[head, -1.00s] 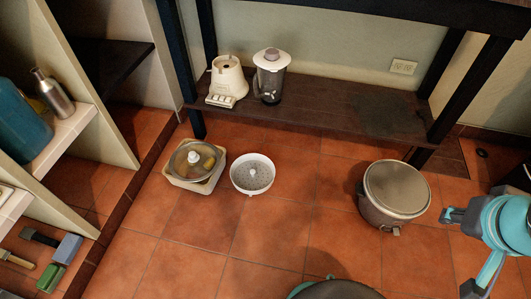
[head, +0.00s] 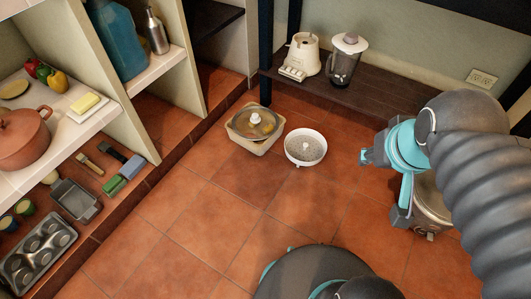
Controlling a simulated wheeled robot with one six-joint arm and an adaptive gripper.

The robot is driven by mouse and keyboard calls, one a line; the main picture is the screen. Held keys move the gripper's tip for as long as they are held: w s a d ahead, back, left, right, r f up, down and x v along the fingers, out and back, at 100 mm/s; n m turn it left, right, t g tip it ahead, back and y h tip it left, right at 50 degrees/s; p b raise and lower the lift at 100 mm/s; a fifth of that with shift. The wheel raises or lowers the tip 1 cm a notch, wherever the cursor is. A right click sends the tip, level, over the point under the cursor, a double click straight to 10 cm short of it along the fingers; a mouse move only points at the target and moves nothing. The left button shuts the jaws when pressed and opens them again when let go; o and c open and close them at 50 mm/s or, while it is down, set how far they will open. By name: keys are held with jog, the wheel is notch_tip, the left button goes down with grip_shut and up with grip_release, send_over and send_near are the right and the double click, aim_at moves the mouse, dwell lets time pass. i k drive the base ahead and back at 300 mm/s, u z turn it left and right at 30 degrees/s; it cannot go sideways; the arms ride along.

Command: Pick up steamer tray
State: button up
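The steamer tray (head: 305,147) is a round white dish with a perforated grey-looking floor. It sits on the tiled floor near the middle of the head view, with nothing on it. My gripper (head: 382,188), teal and grey, is to the right of the tray in the picture. Its two fingers are spread apart and nothing shows between them. It is apart from the tray, and its height above the floor is hard to tell.
A square beige cooker with a glass lid (head: 255,123) stands close left of the tray. A metal pot (head: 432,206) is partly hidden behind my arm. A low dark shelf (head: 385,92) holds a blender (head: 345,60) and its base (head: 302,57). Floor in front is clear.

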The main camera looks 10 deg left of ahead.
aim_at(305, 150)
jog(key=u, duration=0.15)
jog(key=k, duration=0.5)
jog(key=z, duration=0.5)
jog(key=i, duration=1)
jog(key=u, duration=0.4)
